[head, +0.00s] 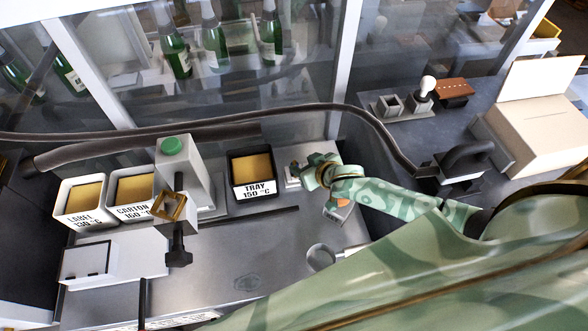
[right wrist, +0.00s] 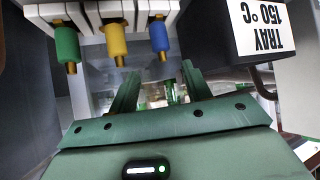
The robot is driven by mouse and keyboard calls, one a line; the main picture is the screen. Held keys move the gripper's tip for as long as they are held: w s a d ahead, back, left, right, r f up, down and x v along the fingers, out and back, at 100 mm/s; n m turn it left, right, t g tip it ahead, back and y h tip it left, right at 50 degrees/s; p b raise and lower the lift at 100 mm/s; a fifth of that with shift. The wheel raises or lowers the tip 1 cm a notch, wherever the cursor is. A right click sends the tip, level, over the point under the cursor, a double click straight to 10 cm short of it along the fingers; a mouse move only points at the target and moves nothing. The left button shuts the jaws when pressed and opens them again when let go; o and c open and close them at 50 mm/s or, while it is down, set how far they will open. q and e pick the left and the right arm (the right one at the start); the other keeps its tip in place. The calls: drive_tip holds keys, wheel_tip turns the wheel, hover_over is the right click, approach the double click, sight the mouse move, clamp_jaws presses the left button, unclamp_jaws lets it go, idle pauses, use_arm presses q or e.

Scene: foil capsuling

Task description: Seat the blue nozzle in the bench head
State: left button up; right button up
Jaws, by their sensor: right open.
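The blue nozzle (right wrist: 159,38) hangs from a white slotted rack (right wrist: 140,12) in the right wrist view, at the right end of a row with a yellow and a green one. Its brass tip points down. My right gripper (right wrist: 160,90) is open and empty, its two fingers below and in front of the blue and yellow nozzles, apart from them. In the head view my right gripper (head: 312,178) is at the rack, right of the tray bin, and hides most of it. A grey post with a green button (head: 172,147) and a square brass-coloured frame (head: 170,206) looks like the bench head. My left gripper is not in view.
The tray bin (head: 252,190) stands close left of the rack; it also shows in the right wrist view (right wrist: 265,30). The carton bin (head: 131,212) and label bin (head: 84,220) stand farther left. A dark hose (head: 250,113) runs behind. The bench front is largely clear.

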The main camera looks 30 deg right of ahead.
sight(296, 163)
drive_tip(key=x, duration=0.2)
drive_tip(key=b+x, duration=0.1)
drive_tip(key=x, duration=0.3)
drive_tip(key=shift+a+f+b, duration=0.3)
drive_tip(key=shift+f+b, duration=0.05)
drive_tip(key=shift+b, duration=0.05)
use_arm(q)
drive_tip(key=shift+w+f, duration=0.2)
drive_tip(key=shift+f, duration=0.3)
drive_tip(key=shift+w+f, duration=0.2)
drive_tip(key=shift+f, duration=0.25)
use_arm(e)
drive_tip(key=shift+s+r, duration=0.1)
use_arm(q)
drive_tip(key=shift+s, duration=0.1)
use_arm(e)
drive_tip(key=c, duration=1.1)
clamp_jaws()
